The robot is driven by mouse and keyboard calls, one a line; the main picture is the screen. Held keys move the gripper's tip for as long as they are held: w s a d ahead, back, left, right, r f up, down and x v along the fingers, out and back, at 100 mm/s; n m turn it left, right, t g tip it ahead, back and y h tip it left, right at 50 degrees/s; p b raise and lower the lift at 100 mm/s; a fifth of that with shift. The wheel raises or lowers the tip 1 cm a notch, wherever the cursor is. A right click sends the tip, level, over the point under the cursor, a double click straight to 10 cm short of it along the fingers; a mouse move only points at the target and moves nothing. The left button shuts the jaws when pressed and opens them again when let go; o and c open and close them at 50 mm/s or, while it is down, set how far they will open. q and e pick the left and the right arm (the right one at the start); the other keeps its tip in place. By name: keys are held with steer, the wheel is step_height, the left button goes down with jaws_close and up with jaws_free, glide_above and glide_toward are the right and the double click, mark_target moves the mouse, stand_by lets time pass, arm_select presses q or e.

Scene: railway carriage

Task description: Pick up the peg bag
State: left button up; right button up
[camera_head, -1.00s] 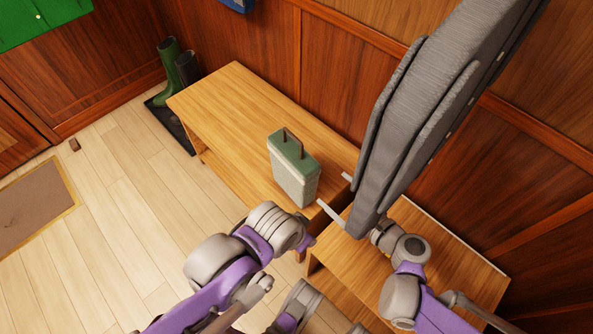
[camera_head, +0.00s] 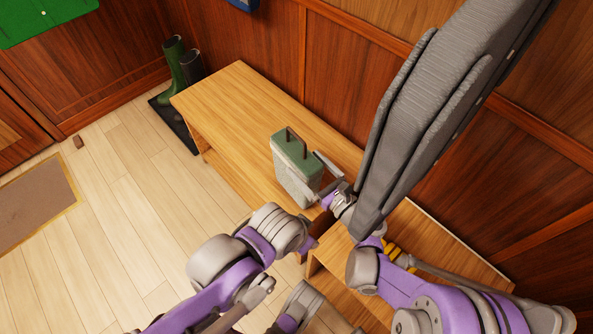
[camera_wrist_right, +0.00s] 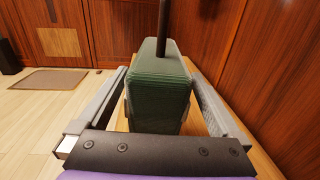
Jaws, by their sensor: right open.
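The peg bag (camera_head: 291,164) is a boxy bag with a green top, a pale speckled body and a dark upright handle. It stands upright on the wooden bench, near its front right end. My right gripper (camera_head: 314,180) is open, with its fingers reaching to the bag's near end. In the right wrist view the bag (camera_wrist_right: 159,85) stands between the two spread fingers of the gripper (camera_wrist_right: 160,92), one on each side. I cannot tell whether either finger touches it. My left arm comes in from the left, in front of the bench; its jaws do not show.
The wooden bench (camera_head: 235,105) is clear to the left of the bag. A large grey padded piece (camera_head: 425,115) hangs over the right side, close to my right arm. Green boots (camera_head: 174,62) stand on a dark tray beyond the bench. A brown mat (camera_head: 35,203) lies on the floor.

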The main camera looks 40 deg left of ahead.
mark_target(299, 158)
steer(key=a, duration=0.3)
steer(key=shift+w+a+f+b, duration=0.1)
steer(key=shift+w+a+b, duration=0.15)
steer(key=shift+a+b, duration=0.1)
jaws_close()
